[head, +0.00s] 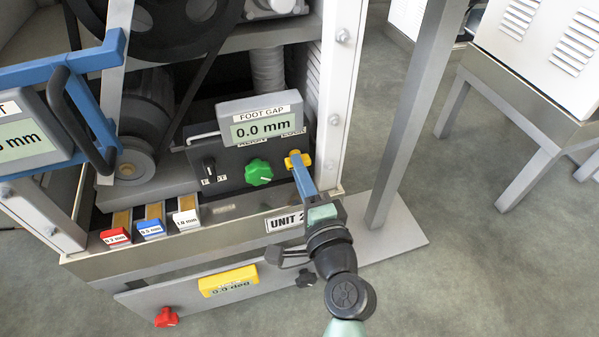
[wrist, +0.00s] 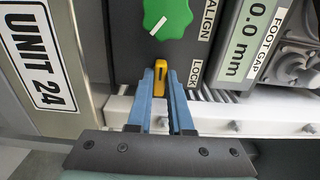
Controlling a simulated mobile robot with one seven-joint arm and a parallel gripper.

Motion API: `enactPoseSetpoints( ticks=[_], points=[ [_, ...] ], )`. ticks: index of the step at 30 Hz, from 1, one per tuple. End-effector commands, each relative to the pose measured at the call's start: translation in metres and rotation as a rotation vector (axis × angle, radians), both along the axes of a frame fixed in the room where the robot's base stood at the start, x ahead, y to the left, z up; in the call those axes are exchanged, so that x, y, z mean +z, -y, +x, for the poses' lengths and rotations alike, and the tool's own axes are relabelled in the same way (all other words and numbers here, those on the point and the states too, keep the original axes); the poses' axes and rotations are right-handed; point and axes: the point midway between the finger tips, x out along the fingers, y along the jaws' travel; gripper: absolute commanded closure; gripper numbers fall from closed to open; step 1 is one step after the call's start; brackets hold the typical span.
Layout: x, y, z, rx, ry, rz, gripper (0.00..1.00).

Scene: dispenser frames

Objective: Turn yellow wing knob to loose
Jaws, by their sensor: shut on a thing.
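The yellow wing knob (head: 294,160) is on the dark control panel of Unit 24, right of the green knob (head: 258,172). It also shows in the wrist view (wrist: 159,79), its wing lying along the fingers' direction. My gripper (wrist: 160,72) has its two blue fingers on either side of the wing, shut on it. In the head view my gripper (head: 299,168) reaches up to the knob from below and partly covers it. The word LOCK stands beside the knob in the wrist view; no "loose" mark is readable.
The foot gap display (head: 257,130) above the knobs reads 0.0 mm. Red (head: 116,237), blue and white gauge blocks lie at the left. A yellow readout (head: 228,281) and a red knob (head: 165,317) are below. A white frame post (head: 340,90) stands close on the right.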

Motion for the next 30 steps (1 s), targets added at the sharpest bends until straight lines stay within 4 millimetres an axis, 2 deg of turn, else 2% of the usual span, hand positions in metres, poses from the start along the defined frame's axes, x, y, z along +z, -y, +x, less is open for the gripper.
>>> enactPoseSetpoints(
  ticks=[14, 15, 20, 30],
  points=[
    [-0.0016, 0.0008, -0.0006, -0.001, 0.002, -0.018, 1.0],
    [-0.0016, 0.0008, -0.0006, -0.001, 0.002, -0.018, 0.8],
    [-0.0012, 0.0007, -0.0004, -0.001, 0.002, -0.016, 0.51],
    [-0.0002, 0.0011, -0.0024, -0.001, 0.003, -0.014, 0.51]
  ],
)
